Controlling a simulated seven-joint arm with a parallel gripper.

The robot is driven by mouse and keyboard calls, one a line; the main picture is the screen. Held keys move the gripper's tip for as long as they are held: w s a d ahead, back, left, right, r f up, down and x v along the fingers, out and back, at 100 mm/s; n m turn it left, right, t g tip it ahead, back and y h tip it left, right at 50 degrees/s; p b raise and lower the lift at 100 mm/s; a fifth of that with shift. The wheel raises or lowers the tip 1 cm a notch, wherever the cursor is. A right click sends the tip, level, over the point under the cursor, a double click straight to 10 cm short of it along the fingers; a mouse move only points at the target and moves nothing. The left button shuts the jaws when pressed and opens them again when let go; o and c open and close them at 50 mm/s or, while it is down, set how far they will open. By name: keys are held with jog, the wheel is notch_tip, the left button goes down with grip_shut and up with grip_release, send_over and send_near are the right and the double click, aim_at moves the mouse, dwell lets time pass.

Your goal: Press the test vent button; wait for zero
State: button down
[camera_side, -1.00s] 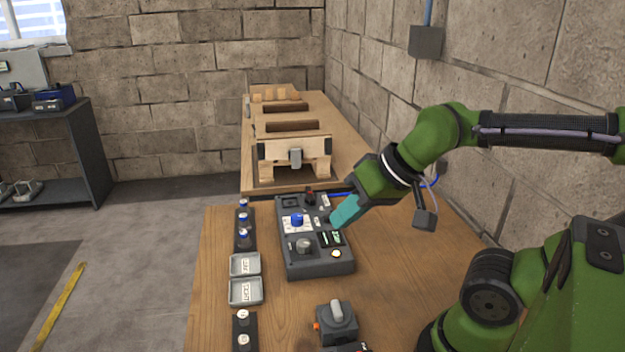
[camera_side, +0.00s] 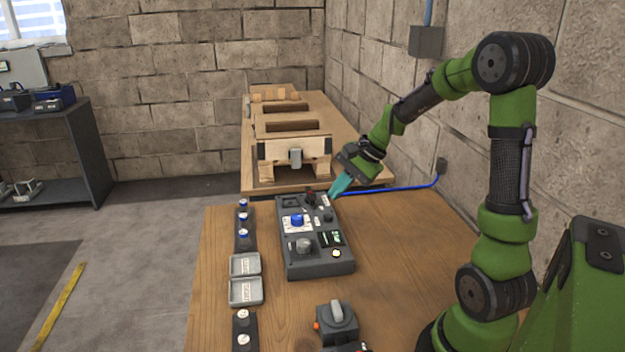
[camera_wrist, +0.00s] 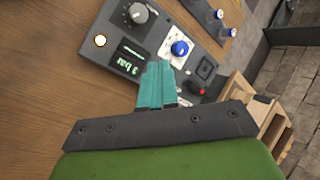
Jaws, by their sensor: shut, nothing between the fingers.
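The grey control panel (camera_side: 292,265) lies on the wooden bench, with a blue knob (camera_side: 297,220), a grey knob (camera_side: 303,245), a red knob (camera_side: 310,197), a pale round button (camera_side: 336,253) and a small lit display (camera_side: 331,238). In the wrist view the display (camera_wrist: 128,57) seems to read 3 bar, and the pale button (camera_wrist: 100,41) is beside it. I cannot tell which control is the test vent button. My gripper (camera_side: 333,195) is shut and empty, its teal fingers angled down at the panel's far right corner. In the wrist view the fingers (camera_wrist: 157,66) hide part of the panel; contact is unclear.
Left of the panel are two grey trays (camera_side: 260,264) and racks with blue-topped (camera_side: 237,226) and white-topped pieces. A grey switch-like device (camera_side: 345,322) stands in front. A wooden pallet fixture (camera_side: 308,150) stands behind. The bench right of the panel is clear.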

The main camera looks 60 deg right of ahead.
aim_at(331, 216)
jog(key=w+d+m+t, duration=0.2)
jog(key=w+d+m, duration=0.2)
jog(key=w+d, duration=0.1)
jog(key=shift+d+r+y, duration=0.15)
jog(key=shift+d+y, duration=0.1)
jog(key=shift+y, duration=0.15)
jog(key=shift+f, duration=4.45)
jog(key=shift+f, duration=0.1)
jog(key=shift+f, duration=0.3)
